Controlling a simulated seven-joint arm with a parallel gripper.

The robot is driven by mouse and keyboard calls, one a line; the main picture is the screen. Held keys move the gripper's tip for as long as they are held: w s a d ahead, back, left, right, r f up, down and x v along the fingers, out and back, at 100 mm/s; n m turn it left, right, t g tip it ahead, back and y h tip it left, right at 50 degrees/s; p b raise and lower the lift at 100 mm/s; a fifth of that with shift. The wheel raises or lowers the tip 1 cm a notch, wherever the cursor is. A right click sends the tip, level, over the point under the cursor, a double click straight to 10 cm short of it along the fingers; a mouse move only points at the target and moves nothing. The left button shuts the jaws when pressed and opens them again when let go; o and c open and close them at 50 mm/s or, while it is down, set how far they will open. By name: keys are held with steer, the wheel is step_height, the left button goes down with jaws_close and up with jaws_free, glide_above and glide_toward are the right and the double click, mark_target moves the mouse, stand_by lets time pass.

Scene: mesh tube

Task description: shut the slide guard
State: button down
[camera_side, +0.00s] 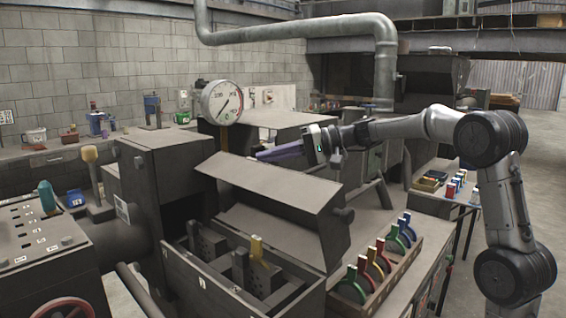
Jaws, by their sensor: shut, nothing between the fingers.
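A grey sheet-metal cover (275,188), which looks like the slide guard, stands raised and tilted over an open box (232,296) on the machine. A round knob (345,215) sits at its right end. Inside the open box are dark stepped blocks (205,243) and one yellow-topped lever (256,248). My gripper (262,156) has purple fingers, shut and empty. It points left, behind and above the cover's upper edge as seen here. I cannot tell whether the fingertips touch the cover.
A round gauge (222,102) rises behind the machine, left of my gripper. A red handwheel (65,309) is at lower left.

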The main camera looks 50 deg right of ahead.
steer(key=a+f+n+g+h, duration=0.1)
steer(key=a+f+n+h, duration=0.1)
steer(key=a, duration=0.8)
steer(key=a+f+n+g+h, duration=0.1)
steer(key=a+f+h, duration=0.4)
steer(key=a, duration=0.6)
steer(key=shift+a+n, duration=0.2)
steer(key=shift+n, duration=0.6)
steer(key=shift+f, duration=0.25)
steer(key=shift+s, duration=0.1)
